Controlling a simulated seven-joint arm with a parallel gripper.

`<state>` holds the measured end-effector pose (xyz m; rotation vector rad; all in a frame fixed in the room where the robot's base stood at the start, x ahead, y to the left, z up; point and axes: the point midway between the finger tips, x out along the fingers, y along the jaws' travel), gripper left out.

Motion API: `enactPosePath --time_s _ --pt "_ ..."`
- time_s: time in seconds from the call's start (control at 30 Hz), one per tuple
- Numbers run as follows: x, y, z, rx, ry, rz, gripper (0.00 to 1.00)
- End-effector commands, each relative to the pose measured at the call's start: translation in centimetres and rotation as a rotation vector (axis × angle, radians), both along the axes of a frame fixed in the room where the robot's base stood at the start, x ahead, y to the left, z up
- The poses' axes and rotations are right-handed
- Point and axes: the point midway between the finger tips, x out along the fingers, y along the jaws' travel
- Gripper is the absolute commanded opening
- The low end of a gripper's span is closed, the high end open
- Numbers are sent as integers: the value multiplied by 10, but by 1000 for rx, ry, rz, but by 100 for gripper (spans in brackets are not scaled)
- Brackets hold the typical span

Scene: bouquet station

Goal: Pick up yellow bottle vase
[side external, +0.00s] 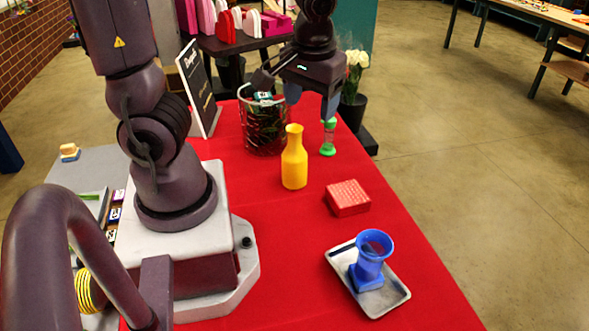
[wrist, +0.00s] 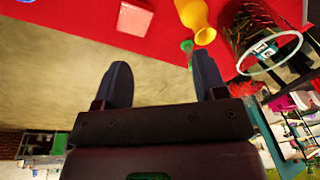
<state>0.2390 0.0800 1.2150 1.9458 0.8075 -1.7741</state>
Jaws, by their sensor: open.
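The yellow bottle vase (side external: 294,160) stands upright on the red table, near the middle in the side external view. In the wrist view the vase (wrist: 196,20) shows at the top, right of centre, beyond the fingertips. My gripper (side external: 310,98) is open and empty, above and behind the vase in the side view, apart from it. In the wrist view both fingers of my gripper (wrist: 160,78) are spread with nothing between them but floor and table edge. The vase's top is cut by no object in the side view.
A wire basket (side external: 265,128) and a green hourglass-shaped item (side external: 328,138) stand close to the vase. A red block (side external: 347,198) and a metal tray (side external: 391,298) with a blue vase (side external: 371,258) lie nearer the front. A sign (side external: 198,88) stands behind left. Red cloth left of the block is clear.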

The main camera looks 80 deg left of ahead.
Motion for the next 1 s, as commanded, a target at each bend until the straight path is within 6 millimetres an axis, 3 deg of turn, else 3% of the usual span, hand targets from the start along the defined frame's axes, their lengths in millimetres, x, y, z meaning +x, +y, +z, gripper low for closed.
enactPosePath --time_s 0.2,0.4,0.57,1.0 --pt "6 55 -19 182 -29 587 65" --pt "10 72 -13 231 -155 919 65" --pt "10 74 -16 229 -187 1019 65" --pt "4 99 -79 229 -186 1027 65"
